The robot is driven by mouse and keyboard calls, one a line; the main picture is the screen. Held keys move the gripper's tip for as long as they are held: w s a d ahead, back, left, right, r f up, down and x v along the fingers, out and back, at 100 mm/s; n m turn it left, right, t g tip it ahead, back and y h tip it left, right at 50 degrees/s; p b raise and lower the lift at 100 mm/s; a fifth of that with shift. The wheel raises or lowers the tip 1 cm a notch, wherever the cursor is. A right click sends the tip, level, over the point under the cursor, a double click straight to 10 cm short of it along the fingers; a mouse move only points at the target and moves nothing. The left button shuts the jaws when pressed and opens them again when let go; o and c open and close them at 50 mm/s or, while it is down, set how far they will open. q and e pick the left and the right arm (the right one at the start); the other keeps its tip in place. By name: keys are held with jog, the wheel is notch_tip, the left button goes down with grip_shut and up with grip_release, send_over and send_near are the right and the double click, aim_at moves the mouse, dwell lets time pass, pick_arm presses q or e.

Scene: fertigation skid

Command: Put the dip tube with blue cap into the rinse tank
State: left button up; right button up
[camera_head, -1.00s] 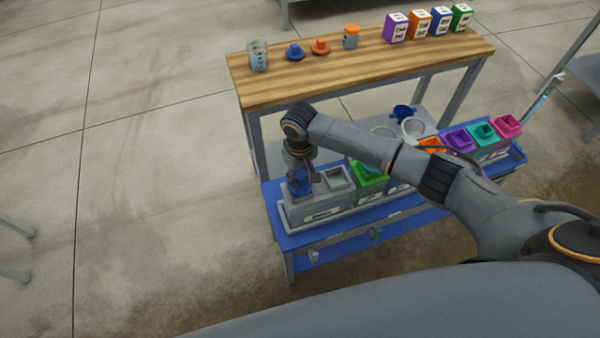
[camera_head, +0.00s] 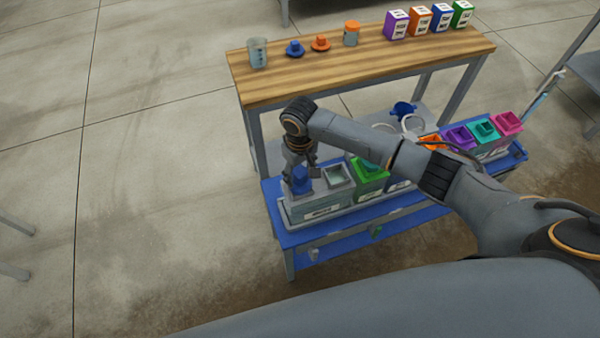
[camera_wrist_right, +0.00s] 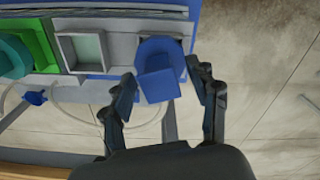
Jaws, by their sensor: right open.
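The blue cap (camera_head: 300,184) of the dip tube sits at the left-end opening of the grey tank (camera_head: 322,211) on the blue stand; the tube below it is hidden. In the right wrist view the blue cap (camera_wrist_right: 160,80) shows between the spread fingers, with gaps at its sides. My right gripper (camera_head: 300,170) is open just above and around the cap. The right gripper (camera_wrist_right: 162,86) also shows open in its wrist view. The tank's front label is too small to read. My left gripper is not in view.
A square opening (camera_head: 337,174) is beside the cap, then a green tank (camera_head: 369,182). Orange, purple, teal and pink-topped tanks stand further right on the blue stand (camera_head: 295,238). A wooden bench (camera_head: 380,62) behind holds a beaker, caps, a jar and several colored boxes.

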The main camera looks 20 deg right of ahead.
notch_tip(320, 180, up, 11)
dwell(0.3)
dwell(0.8)
jog(key=s+a+f+t+y, duration=0.1)
jog(key=s+a+f+y, duration=0.15)
jog(key=s, duration=0.35)
jog(key=s+a+f+t+y, duration=0.1)
jog(key=s+a+f, duration=0.25)
jog(key=s, duration=0.35)
jog(key=s+d+r+m+t+h, duration=0.1)
jog(key=s+d+m+t+h, duration=0.15)
jog(key=s+d, duration=0.95)
notch_tip(320, 180, down, 25)
jog(key=s+g, duration=0.1)
jog(key=g, duration=0.1)
jog(key=s+d+f+g+h, duration=0.1)
jog(key=s+d+f, duration=0.1)
jog(key=s+f, duration=1.5)
jog(key=shift+s+d+f, duration=0.15)
jog(key=shift+d+f, duration=0.05)
jog(key=shift+d, duration=0.1)
